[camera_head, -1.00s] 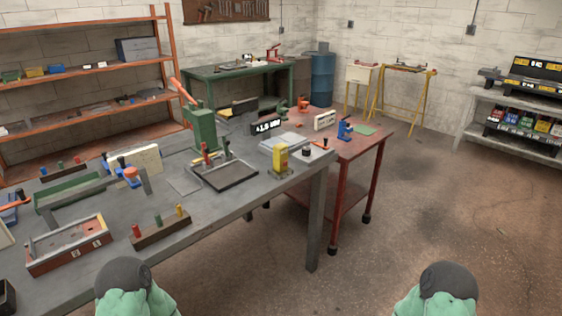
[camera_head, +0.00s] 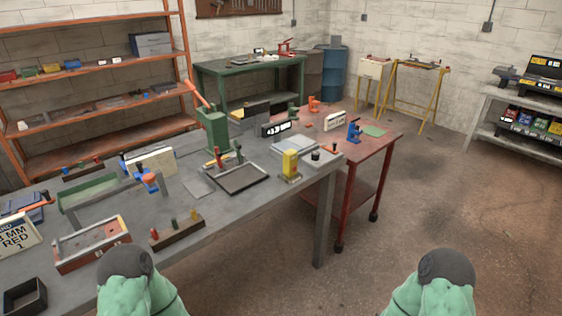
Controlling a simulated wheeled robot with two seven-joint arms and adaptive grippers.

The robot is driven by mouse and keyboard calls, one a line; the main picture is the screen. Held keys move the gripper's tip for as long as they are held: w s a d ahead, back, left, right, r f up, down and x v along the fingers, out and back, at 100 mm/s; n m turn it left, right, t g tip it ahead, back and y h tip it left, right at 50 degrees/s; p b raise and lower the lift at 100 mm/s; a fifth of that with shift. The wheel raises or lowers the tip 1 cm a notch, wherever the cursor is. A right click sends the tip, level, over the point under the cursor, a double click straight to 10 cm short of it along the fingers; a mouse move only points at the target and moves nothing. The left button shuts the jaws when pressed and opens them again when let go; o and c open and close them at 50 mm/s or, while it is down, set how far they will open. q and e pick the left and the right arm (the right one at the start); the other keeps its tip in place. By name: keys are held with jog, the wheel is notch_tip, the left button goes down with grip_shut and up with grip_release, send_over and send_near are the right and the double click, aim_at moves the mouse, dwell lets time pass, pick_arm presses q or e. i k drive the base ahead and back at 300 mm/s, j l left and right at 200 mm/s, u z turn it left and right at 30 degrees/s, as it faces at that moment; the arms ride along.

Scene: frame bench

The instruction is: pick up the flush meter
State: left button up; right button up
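A small yellow upright device (camera_head: 290,165) stands near the right end of the grey bench (camera_head: 240,209). It may be the flush meter, but I cannot read any marking on it. A dark unit with a lit white display (camera_head: 276,129) stands behind it, towards the red table. Neither of my grippers is in view; only green and dark parts of my own arms show at the bottom edge. Nothing visible touches the yellow device.
A black-rimmed tray (camera_head: 236,178) lies left of the yellow device, before a green press (camera_head: 213,130). A peg block (camera_head: 177,230) and a red-sided box (camera_head: 92,246) sit nearer. A red table (camera_head: 372,150) adjoins the bench. The floor at right is clear.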

aim_at(290, 156)
jog(key=i+l+u, duration=0.2)
jog(key=u, duration=0.3)
jog(key=i+l+u, duration=0.15)
jog(key=l+u, duration=0.2)
jog(key=u, duration=0.15)
